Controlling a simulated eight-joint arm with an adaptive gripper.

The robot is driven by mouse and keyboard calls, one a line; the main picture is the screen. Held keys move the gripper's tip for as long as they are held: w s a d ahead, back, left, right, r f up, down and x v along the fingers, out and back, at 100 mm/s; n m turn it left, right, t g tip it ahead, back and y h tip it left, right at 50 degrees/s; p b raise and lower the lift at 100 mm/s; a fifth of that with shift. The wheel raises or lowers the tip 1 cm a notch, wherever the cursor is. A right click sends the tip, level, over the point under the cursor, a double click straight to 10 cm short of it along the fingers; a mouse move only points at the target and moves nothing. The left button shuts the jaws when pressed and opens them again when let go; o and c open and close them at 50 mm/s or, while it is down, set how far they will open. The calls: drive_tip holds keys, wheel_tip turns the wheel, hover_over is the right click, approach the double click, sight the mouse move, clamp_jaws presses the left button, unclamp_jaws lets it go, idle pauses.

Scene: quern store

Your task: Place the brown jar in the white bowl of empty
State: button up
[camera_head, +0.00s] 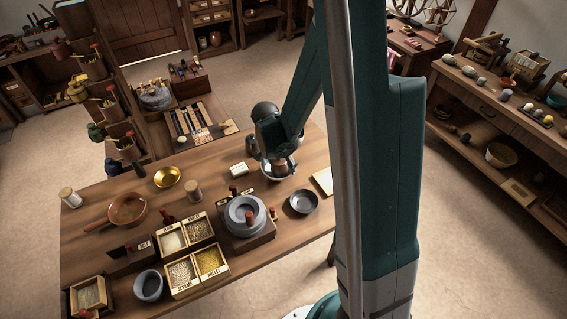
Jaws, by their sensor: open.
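My gripper (279,160) points down over the far right part of the wooden table, with its jaws open. Directly below it is the white bowl (280,177), partly covered by the gripper. A small brown object that looks like the brown jar (279,168) shows between the fingers, low and within the bowl's outline. The gripper hides much of it, and I cannot tell whether it touches the bowl's bottom.
A white block (238,169), a grey dish (304,201) and a stone quern (245,215) stand near the bowl. A brass bowl (167,177), a brown pan (128,209), a lidded jar (194,191) and labelled grain boxes (211,261) occupy the left and front.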

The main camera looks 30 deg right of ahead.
drive_tip(key=shift+r, duration=0.2)
drive_tip(key=shift+r+p, duration=0.7)
drive_tip(key=p+v, duration=0.1)
drive_tip(key=v, duration=1)
drive_tip(key=shift+a+p, duration=0.15)
drive_tip(key=shift+p, duration=0.15)
drive_tip(key=shift+s+r, duration=0.1)
drive_tip(key=shift+r, duration=0.05)
wheel_tip(320, 180, up, 13)
drive_tip(key=n+t+y, duration=0.1)
drive_tip(key=n+t, duration=0.2)
drive_tip(key=n, duration=0.3)
hover_over(277, 171)
drive_tip(key=s+a, duration=0.4)
drive_tip(key=s, duration=0.3)
drive_tip(key=s+a+r+n+t+y, duration=0.1)
drive_tip(key=s+a+r+n, duration=0.1)
drive_tip(key=s, duration=0.4)
drive_tip(key=s+a+r+n+t, duration=0.2)
drive_tip(key=s+a+r+n, duration=0.1)
drive_tip(key=s+r+n, duration=0.2)
drive_tip(key=shift+s+a+n+y, duration=0.35)
drive_tip(key=shift+n+y, duration=0.05)
drive_tip(key=shift+n, duration=0.1)
